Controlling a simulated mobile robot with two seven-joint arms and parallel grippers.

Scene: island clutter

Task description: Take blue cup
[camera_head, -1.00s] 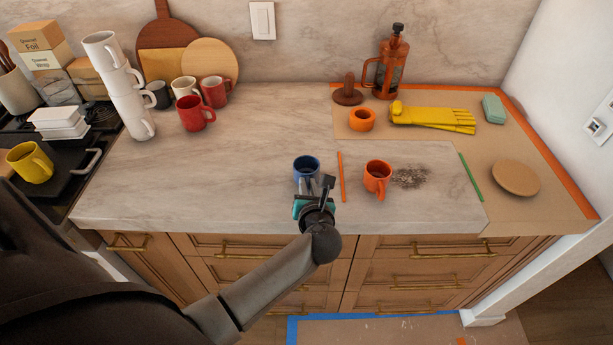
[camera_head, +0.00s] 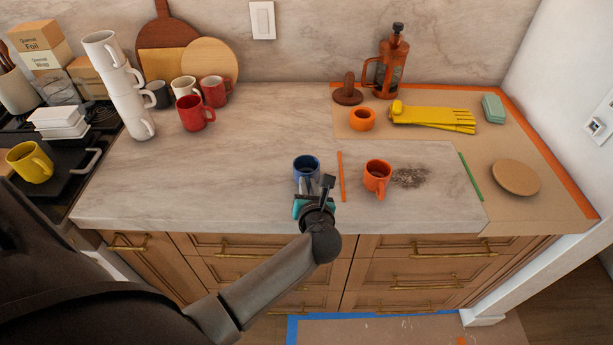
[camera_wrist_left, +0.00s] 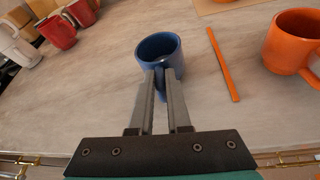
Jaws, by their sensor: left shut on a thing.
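The blue cup (camera_head: 306,168) stands upright on the marble counter near its front edge. It also shows in the left wrist view (camera_wrist_left: 158,48), with its open top visible and its handle towards me, between the fingers. My left gripper (camera_head: 311,184) reaches it from the front; in the left wrist view its two fingers (camera_wrist_left: 160,82) are closed on the cup's handle. The handle is mostly hidden by the fingers. My right gripper is not in view.
Red mugs (camera_head: 194,113) and a tall stack of white cups (camera_head: 128,92) are at the back left. The counter left of the blue cup is clear.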

